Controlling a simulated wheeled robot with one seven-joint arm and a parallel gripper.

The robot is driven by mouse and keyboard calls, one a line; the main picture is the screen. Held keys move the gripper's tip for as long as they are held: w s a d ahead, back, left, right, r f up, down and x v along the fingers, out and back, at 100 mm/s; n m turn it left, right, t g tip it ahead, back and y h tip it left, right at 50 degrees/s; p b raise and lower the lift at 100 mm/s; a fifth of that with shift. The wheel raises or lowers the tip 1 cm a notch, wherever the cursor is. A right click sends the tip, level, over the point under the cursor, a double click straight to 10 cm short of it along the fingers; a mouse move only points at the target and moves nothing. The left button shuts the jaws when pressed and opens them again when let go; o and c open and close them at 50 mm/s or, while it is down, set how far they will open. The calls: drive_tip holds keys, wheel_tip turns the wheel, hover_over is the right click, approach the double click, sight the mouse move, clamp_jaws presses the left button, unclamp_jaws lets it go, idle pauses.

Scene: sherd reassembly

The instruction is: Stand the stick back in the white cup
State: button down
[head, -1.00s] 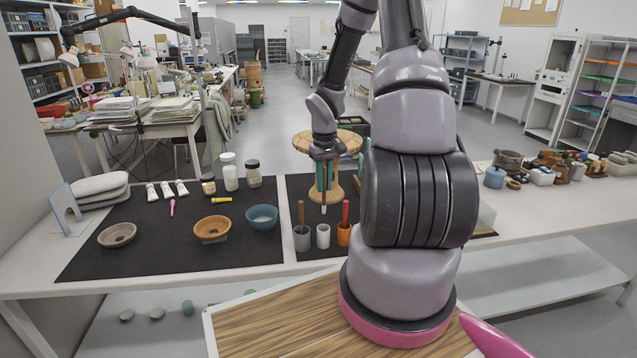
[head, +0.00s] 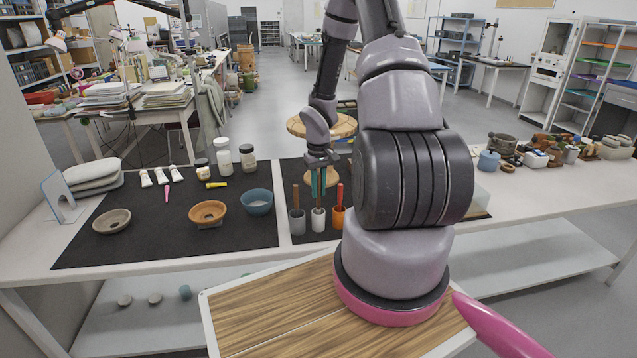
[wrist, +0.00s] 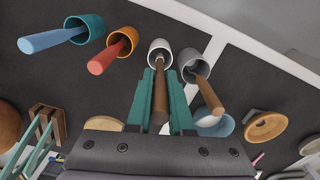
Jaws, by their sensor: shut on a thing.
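My gripper (head: 318,190) points down above the white cup (head: 318,221), with its teal fingers shut on a brown stick. In the wrist view the stick (wrist: 160,95) lies between the fingers, and its pale far end shows within the rim of the white cup (wrist: 160,49). The stick looks roughly upright in the head view. How deep its lower end reaches is hidden by the cup wall. The white cup stands upright on the dark mat, between the grey cup (head: 297,224) and the orange cup (head: 339,221).
The grey cup holds a brown stick (wrist: 209,96) and the orange cup a red stick (wrist: 103,60), both close beside my fingers. A teal cup (wrist: 86,27) with a blue stick stands beyond the orange one. Bowls (head: 208,212) lie to the left on the mat.

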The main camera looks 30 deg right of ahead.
sight(319, 174)
drive_tip(key=shift+f, duration=1.75)
drive_tip(key=c, duration=0.7)
unclamp_jaws()
drive_tip(key=shift+c, duration=0.2)
drive_tip(key=shift+r, duration=0.1)
wheel_tip(319, 174, up, 11)
drive_tip(key=shift+f, duration=0.2)
drive_tip(key=shift+r, duration=0.1)
